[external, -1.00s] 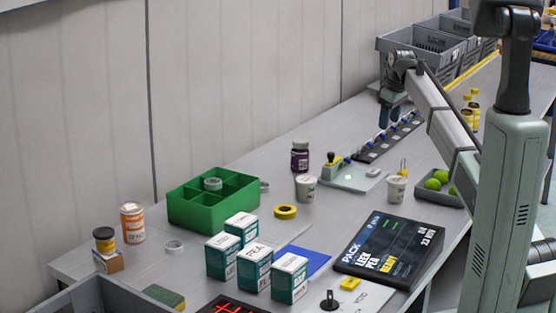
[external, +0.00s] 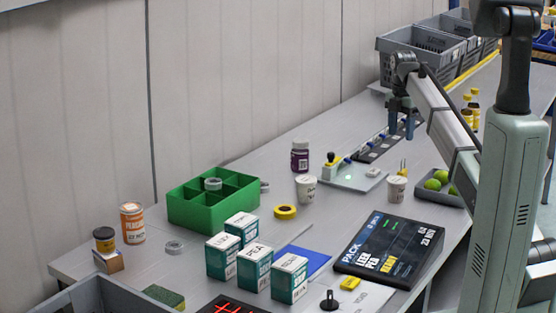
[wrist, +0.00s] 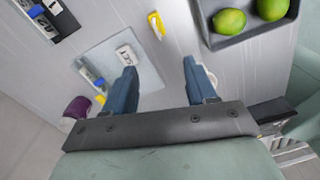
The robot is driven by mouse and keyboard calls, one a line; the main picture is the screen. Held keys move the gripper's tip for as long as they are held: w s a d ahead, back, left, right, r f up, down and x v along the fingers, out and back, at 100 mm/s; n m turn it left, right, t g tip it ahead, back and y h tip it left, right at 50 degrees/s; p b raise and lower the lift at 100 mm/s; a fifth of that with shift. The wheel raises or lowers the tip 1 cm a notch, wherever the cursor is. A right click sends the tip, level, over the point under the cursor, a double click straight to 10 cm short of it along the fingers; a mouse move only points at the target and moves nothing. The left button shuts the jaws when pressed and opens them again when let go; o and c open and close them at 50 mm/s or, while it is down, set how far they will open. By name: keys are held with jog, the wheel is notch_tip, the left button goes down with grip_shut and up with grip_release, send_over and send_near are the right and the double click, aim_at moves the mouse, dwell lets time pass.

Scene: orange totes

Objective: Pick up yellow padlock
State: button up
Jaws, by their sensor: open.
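A small yellow object, which looks like the padlock (wrist: 156,25), lies on the grey table beyond my fingertips in the wrist view. In the external view the yellow padlock (external: 403,163) shows just behind a white cup, and the cup partly hides it. My gripper (external: 401,128) is above the table, up and behind the padlock in the external view. In the wrist view my gripper (wrist: 160,68) has its two blue fingers apart with nothing between them.
The white cup (external: 396,189) stands close to the padlock. A grey tray of green fruit (external: 443,200) is to the right. A plate with a lever (external: 345,181) and a purple jar (external: 299,158) are to the left. A strip with blue parts (external: 372,152) lies behind.

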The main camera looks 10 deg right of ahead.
send_over(400, 171)
jog(key=f, duration=0.8)
jog(key=shift+s+a+f, duration=0.1)
jog(key=shift+a+f, duration=0.15)
jog(key=shift+n, duration=0.3)
jog(key=shift+w+d+f, duration=0.1)
jog(key=shift+d+f, duration=0.1)
jog(key=shift+f, duration=1.15)
jog(key=shift+w+d+f, duration=0.1)
jog(key=shift+d+f, duration=0.05)
jog(key=shift+f, duration=1.15)
grip_shut()
